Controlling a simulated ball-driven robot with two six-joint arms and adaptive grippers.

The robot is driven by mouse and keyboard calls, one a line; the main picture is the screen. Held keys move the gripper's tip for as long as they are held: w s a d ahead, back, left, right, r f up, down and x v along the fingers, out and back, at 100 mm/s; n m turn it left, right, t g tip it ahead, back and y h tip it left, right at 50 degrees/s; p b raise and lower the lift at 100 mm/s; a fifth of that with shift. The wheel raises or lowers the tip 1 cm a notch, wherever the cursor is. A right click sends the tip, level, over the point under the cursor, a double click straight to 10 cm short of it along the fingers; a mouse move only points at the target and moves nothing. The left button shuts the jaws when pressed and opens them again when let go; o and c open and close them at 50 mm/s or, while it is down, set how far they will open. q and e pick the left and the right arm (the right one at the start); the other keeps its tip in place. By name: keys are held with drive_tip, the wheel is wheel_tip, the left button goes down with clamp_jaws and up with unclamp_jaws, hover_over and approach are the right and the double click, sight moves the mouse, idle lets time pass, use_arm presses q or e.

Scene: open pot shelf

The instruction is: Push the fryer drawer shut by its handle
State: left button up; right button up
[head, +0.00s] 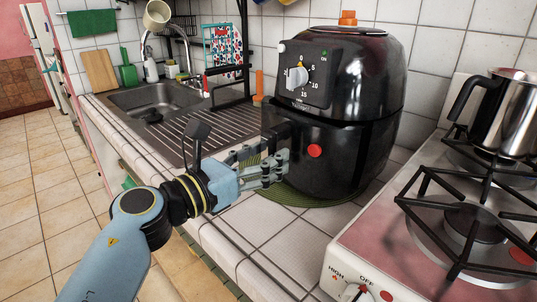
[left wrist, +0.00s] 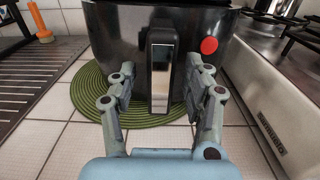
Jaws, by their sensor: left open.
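The black air fryer (head: 345,75) stands on a green round mat on the tiled counter, with a dial on its upper front. Its drawer (head: 340,160) is the lower black part, with a red round spot on it. How far the drawer stands out is hard to tell. The handle (left wrist: 160,65) is an upright black bar with a grey front face, in the middle of the left wrist view. My left gripper (head: 276,168) is open in front of the drawer. In the left wrist view, its two fingers (left wrist: 160,82) stand either side of the handle; contact is unclear.
A stove (head: 375,245) with black grates and a steel kettle (head: 505,110) stands close at right. The sink (head: 160,98) and ribbed drainboard (head: 215,130) lie to the left. The green mat (left wrist: 90,100) shows under the fryer. Bare tiles (head: 290,240) lie in front.

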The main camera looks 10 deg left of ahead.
use_arm(q)
drive_tip(key=v, duration=1.1)
drive_tip(key=shift+w, duration=0.15)
